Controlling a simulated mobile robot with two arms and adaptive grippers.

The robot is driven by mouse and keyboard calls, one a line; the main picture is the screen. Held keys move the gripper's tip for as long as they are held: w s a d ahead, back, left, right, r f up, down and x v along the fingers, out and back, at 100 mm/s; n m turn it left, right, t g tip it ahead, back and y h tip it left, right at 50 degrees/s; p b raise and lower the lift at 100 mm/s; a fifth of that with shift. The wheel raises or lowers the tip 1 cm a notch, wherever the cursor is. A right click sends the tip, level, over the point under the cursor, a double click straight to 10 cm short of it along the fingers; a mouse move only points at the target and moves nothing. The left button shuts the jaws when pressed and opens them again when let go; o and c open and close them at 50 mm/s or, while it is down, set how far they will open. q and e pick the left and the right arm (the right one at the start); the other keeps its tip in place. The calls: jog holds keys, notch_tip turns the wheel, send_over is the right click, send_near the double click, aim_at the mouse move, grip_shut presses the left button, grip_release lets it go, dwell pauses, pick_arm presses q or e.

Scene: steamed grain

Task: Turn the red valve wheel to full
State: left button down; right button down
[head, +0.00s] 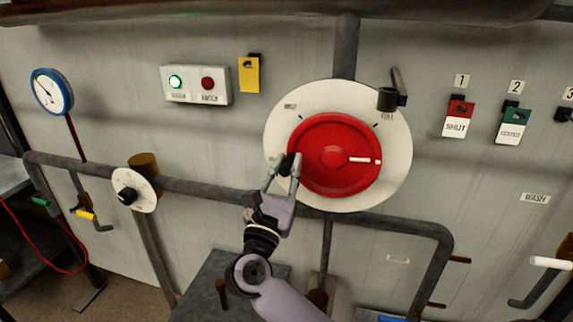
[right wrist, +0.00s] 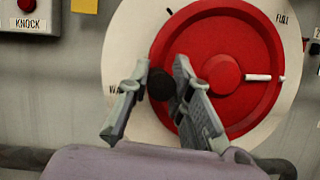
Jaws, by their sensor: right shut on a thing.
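The red valve wheel (head: 312,180) sits on a round white plate (head: 395,165) on the wall. A white pointer bar (head: 362,160) on the wheel points right. The plate's FULL label (head: 387,117) is at the upper right, above the bar. My right gripper (head: 284,166) is at the wheel's left edge, shut on the wheel's dark knob (right wrist: 158,86). In the right wrist view, the fingers of my right gripper (right wrist: 162,76) lie on both sides of the knob. The fingers partly cover the wheel's left side. My left gripper is not in view.
A dark bracket (head: 390,98) sits at the plate's upper right edge. Grey pipes (head: 205,190) run below the wheel. A box with green and red buttons (head: 197,86) and a yellow tag (head: 249,75) hang at the left. SHUT (head: 456,125) and green tags (head: 514,126) hang at the right.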

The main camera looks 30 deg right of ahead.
jog(key=f+n, duration=0.1)
jog(key=f+n+t+y, duration=0.1)
jog(key=n, duration=0.1)
jog(key=shift+s+d+n+p, duration=0.15)
jog(key=shift+s+n+p, duration=0.05)
jog(key=shift+n+p, duration=0.1)
jog(key=shift+s+d+f+n+t+y+p, duration=0.25)
jog(key=shift+f+n+t+y+p, duration=0.25)
jog(key=shift+n, duration=0.5)
jog(key=shift+s+d+f+n+t+y+p, duration=0.2)
jog(key=shift+f+n+y, duration=0.25)
jog(key=shift+f+n, duration=0.4)
jog(key=shift+s+d+f+n+t+y+p, duration=0.25)
jog(key=shift+f+n+t+y, duration=0.2)
jog(key=shift+n, duration=0.7)
jog(key=shift+s, duration=0.1)
jog(key=c, duration=1.4)
grip_release()
jog(key=shift+c, duration=0.2)
jog(key=shift+r, duration=0.1)
